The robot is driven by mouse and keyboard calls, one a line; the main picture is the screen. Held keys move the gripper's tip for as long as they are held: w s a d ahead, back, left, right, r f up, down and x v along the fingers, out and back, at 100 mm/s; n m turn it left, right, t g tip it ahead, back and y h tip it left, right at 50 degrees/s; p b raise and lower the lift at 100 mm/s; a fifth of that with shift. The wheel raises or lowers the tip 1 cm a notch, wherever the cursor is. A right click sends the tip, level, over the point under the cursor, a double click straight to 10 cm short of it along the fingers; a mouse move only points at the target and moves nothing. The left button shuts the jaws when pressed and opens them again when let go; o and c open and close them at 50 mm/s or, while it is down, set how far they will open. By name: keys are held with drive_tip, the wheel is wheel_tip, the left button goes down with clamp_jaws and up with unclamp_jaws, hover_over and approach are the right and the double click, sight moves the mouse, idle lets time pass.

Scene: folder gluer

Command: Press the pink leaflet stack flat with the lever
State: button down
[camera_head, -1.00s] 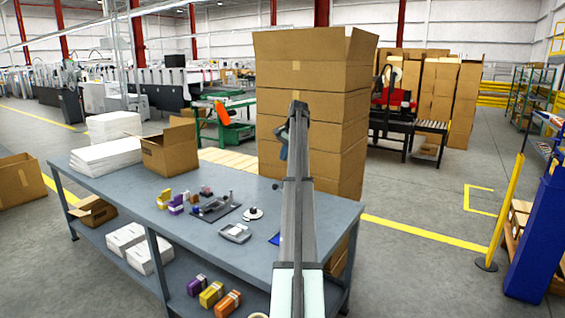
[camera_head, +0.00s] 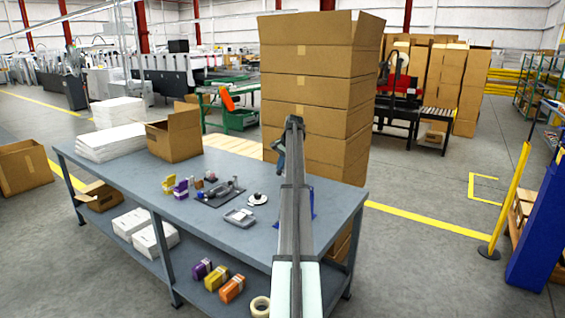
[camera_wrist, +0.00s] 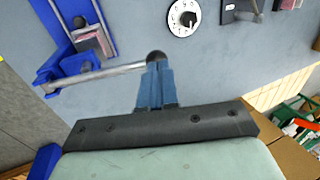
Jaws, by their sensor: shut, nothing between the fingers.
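A blue press stands on the grey table at the left of the wrist view (camera_wrist: 82,68). A pink leaflet stack (camera_wrist: 90,38) lies in it, partly covered by its blue parts and a dark post. A grey lever rod (camera_wrist: 115,75) runs from the press to a black ball knob (camera_wrist: 157,57). My gripper (camera_wrist: 157,68) has its blue fingers shut and empty, right at the knob; I cannot tell whether they touch it.
A white dial (camera_wrist: 184,17) and a grey fixture (camera_wrist: 241,10) stand beyond the knob. In the head view, a grey tray (camera_head: 239,217) and small boxes sit left of my arm. Tall cartons (camera_head: 318,90) stand behind the table. The table's front left is clear.

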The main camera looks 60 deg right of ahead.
sight(278, 173)
drive_tip(key=shift+f, duration=0.1)
drive_tip(key=x, duration=0.4)
drive_tip(key=shift+w+f, duration=0.2)
drive_tip(key=shift+w, duration=0.1)
drive_tip(key=shift+a+f, duration=0.1)
drive_tip(key=shift+f, duration=0.2)
drive_tip(key=shift+w+f, duration=0.1)
drive_tip(key=shift+a, duration=0.15)
idle(1.1)
wheel_tip(278, 173, up, 15)
drive_tip(key=shift+s+d, duration=0.2)
drive_tip(key=shift+s, duration=0.2)
idle(0.7)
